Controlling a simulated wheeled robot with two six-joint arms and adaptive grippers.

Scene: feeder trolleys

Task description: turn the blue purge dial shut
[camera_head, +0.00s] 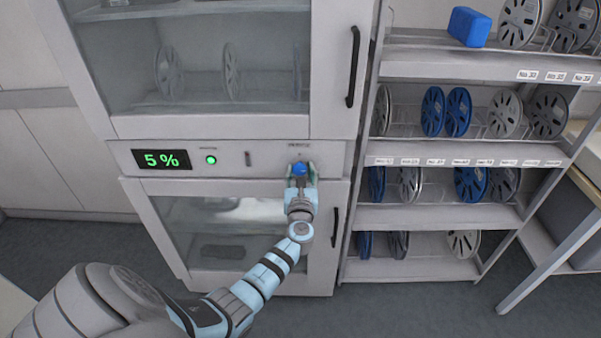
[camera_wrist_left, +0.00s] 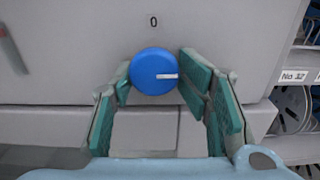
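The blue purge dial (camera_head: 300,168) sits on the grey cabinet's control strip, at its right end. In the left wrist view the dial (camera_wrist_left: 154,72) is a round blue knob with a white pointer line aimed to the right. A "0" mark is printed above it. My left gripper (camera_head: 301,172) is at the dial, its teal fingers on either side of it. In the wrist view the left gripper's fingers (camera_wrist_left: 155,80) stand apart around the dial's lower part; I cannot tell whether both touch it. My right gripper is not in view.
A green "5 %" display (camera_head: 162,160) and a lit green button (camera_head: 211,160) are on the strip to the left. Glass doors with black handles (camera_head: 353,66) lie above and below. A shelf rack (camera_head: 455,150) with blue and grey reels stands close on the right.

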